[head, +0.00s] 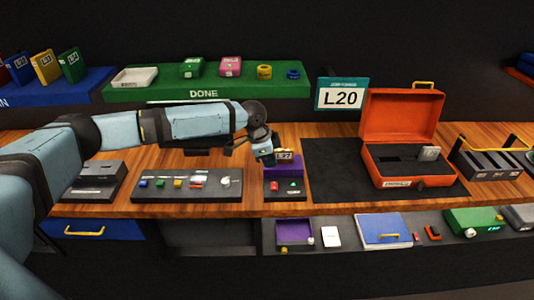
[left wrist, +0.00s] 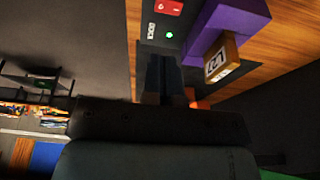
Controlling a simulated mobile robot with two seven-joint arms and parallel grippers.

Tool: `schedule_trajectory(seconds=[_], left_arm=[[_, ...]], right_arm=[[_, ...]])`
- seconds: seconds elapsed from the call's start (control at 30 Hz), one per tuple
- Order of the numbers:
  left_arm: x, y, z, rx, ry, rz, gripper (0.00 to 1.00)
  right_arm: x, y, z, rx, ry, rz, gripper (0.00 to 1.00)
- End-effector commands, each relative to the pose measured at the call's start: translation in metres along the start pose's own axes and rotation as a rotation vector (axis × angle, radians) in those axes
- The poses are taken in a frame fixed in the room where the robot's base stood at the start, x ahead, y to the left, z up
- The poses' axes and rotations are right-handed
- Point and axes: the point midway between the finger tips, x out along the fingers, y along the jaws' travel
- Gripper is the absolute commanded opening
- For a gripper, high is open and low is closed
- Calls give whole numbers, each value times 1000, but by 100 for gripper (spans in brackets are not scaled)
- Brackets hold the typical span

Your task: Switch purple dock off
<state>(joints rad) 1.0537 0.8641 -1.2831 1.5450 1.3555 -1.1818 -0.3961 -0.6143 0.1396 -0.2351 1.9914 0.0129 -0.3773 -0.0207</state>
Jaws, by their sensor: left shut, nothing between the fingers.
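The purple dock (head: 276,171) stands at the front of the wooden bench, with a dark base. A yellow block labelled L27 (head: 284,155) sits at its top; the block (left wrist: 221,58) also shows in the left wrist view beside the purple body (left wrist: 226,22). On the base are a red button (head: 274,186) and a small green light; the left wrist view shows the red button (left wrist: 168,6) and the lit green light (left wrist: 169,35). My left gripper (head: 267,160) is shut and empty, at the dock's upper left. Its fingers (left wrist: 166,72) point toward the dark base. Contact cannot be told.
A dark panel with coloured controls (head: 187,194) lies left of the dock. An open orange case (head: 405,180) stands on a black mat to the right. Behind is a green DONE shelf (head: 240,90) and an L20 sign (head: 341,95). A lower shelf (head: 345,244) runs in front.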

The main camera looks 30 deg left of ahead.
Motion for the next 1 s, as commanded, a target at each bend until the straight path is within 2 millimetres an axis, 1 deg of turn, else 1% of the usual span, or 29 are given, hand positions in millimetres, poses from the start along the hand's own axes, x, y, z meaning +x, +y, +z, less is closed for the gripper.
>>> schedule_trajectory(seconds=[0.1, 0.2, 0.3, 0.43, 0.6, 1.0], left_arm=[[25, 0, -1, 0, -1, 2, 0], [46, 0, -1, 1, -1, 1, 0], [62, 0, 4, -1, -1, 1, 0], [77, 0, 8, -1, -1, 0, 0], [86, 0, 11, 0, 1, 0, 0], [90, 1, 12, 0, 0, 1, 0]], right_arm=[[-3, 1, -5, -1, 2, 2, 0], [-5, 2, -8, -2, 4, 5, 0], [-7, 3, -11, -2, 6, 7, 0], [-8, 5, -13, -3, 7, 10, 0], [-9, 4, -14, 0, 6, 11, 0], [-9, 2, -12, 1, 1, 8, 0]])
